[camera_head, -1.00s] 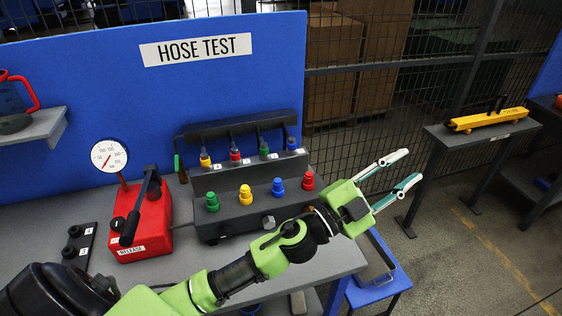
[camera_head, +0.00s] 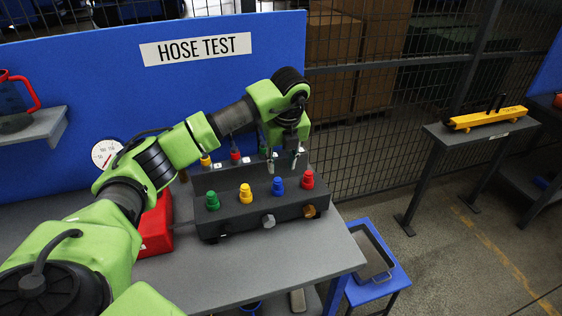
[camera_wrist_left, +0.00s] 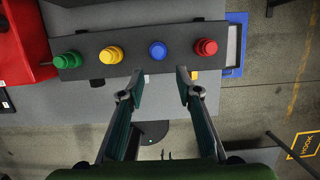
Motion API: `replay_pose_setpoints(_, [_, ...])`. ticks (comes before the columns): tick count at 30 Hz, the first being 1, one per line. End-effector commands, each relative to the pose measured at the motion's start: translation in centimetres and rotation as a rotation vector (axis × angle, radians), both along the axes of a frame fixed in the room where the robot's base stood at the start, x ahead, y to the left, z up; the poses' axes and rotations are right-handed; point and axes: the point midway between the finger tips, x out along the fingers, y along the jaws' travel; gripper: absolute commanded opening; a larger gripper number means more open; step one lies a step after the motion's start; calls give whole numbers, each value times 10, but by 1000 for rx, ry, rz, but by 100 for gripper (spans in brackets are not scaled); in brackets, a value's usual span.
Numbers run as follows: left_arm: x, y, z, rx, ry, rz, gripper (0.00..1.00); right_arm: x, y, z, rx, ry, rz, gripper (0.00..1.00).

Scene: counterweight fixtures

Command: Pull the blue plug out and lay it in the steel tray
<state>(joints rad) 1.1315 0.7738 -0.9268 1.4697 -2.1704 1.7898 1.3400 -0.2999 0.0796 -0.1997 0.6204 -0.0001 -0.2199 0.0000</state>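The blue plug (camera_head: 278,187) stands upright in the top of a dark block, between a yellow plug (camera_head: 245,194) and a red plug (camera_head: 307,180). It also shows in the left wrist view (camera_wrist_left: 158,50). My left gripper (camera_head: 282,165) points down, close to the blue plug in the head view. In the wrist view its fingertips (camera_wrist_left: 161,84) are apart with nothing between them, and the plug shows beyond the gap. The steel tray (camera_head: 374,256) is at the right of the bench, on a low blue stand. My right gripper is not in view.
A green plug (camera_head: 212,201) stands at the block's left end. Behind the block is a hose rack, partly hidden by my left arm. A red box (camera_head: 156,228) and a gauge (camera_head: 106,153) are at the left. The grey bench front (camera_head: 280,262) is clear.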

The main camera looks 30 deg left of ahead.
Motion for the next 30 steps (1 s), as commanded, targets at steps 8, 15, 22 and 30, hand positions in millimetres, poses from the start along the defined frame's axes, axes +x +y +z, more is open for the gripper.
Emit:
replay_pose_setpoints(8, [2, 9, -23, 13, 6, 14, 31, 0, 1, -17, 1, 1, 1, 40])
replay_pose_setpoints(15, [7, 15, -57, 11, 5, 12, 31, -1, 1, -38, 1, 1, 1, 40])
replay_pose_setpoints(22, [12, 20, -83, 10, 3, 10, 31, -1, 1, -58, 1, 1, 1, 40])
replay_pose_setpoints(30, [15, 23, -95, 10, 4, 10, 31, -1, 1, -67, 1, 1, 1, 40])
